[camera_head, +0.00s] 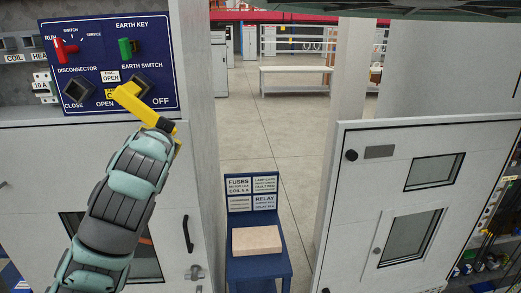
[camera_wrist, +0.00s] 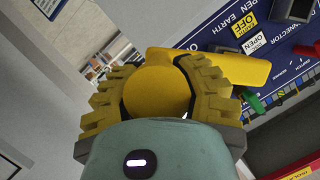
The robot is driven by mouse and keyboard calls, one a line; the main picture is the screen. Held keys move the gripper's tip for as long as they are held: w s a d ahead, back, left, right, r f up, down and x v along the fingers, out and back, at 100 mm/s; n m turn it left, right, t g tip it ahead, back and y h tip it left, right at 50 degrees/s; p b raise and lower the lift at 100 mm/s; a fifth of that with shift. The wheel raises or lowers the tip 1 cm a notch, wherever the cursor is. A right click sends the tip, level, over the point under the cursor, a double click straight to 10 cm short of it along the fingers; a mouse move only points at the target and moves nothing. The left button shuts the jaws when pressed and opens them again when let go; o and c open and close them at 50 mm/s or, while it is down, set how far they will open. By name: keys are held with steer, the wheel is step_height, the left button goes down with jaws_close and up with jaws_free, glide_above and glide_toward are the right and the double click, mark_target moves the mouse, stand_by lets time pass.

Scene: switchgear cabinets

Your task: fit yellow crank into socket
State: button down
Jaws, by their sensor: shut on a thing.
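The yellow crank (camera_head: 143,104) is in front of the blue panel, its far end over the lower left edge of the dark square EARTH SWITCH socket (camera_head: 142,82). Part of that socket is hidden, and I cannot tell whether crank and socket touch. My gripper (camera_head: 169,133) is shut on the crank's near end. In the wrist view my gripper's toothed yellow fingers (camera_wrist: 158,88) close around the crank's round end (camera_wrist: 157,92), and its arm points right. The earth switch socket shows above that arm (camera_wrist: 253,43). The crank's tip and socket mouth do not show together clearly.
The DISCONNECTOR socket (camera_head: 77,91) is left on the panel. A red switch (camera_head: 66,49) and a green earth key (camera_head: 126,47) stick out above the sockets. A blue stand (camera_head: 257,271) with a tan block is below right. An open cabinet door (camera_head: 415,210) stands farther right.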

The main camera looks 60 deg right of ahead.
steer(key=shift+w+d+r+b, duration=0.1)
steer(key=shift+w+d+b, duration=0.75)
steer(key=shift+d, duration=0.25)
steer(key=shift+w+d+r+b, duration=0.1)
steer(key=shift+w+d+b, duration=0.75)
steer(key=shift+d, duration=0.2)
stand_by(0.5)
